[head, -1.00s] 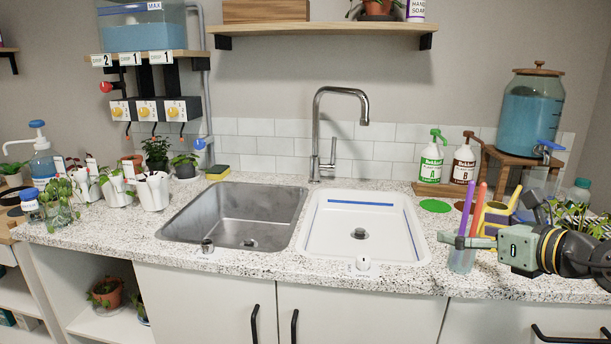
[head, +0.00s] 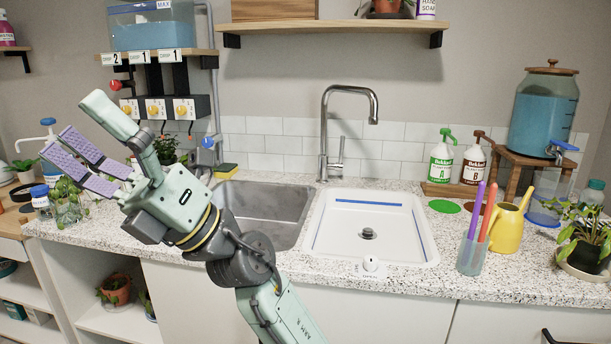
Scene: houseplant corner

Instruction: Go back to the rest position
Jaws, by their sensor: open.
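My gripper (head: 92,152) is raised at the left of the head view, pointing up and left. Its purple-padded fingers are spread apart and nothing is between them. The gripper and my arm stand in front of the left part of the counter (head: 415,281).
A white basin (head: 425,232) with a blue strip is right of the steel one, below a tall tap (head: 323,130). A cup (head: 471,258) with purple and orange sticks, a yellow watering can (head: 508,230) and a potted plant (head: 584,252) stand at the right.

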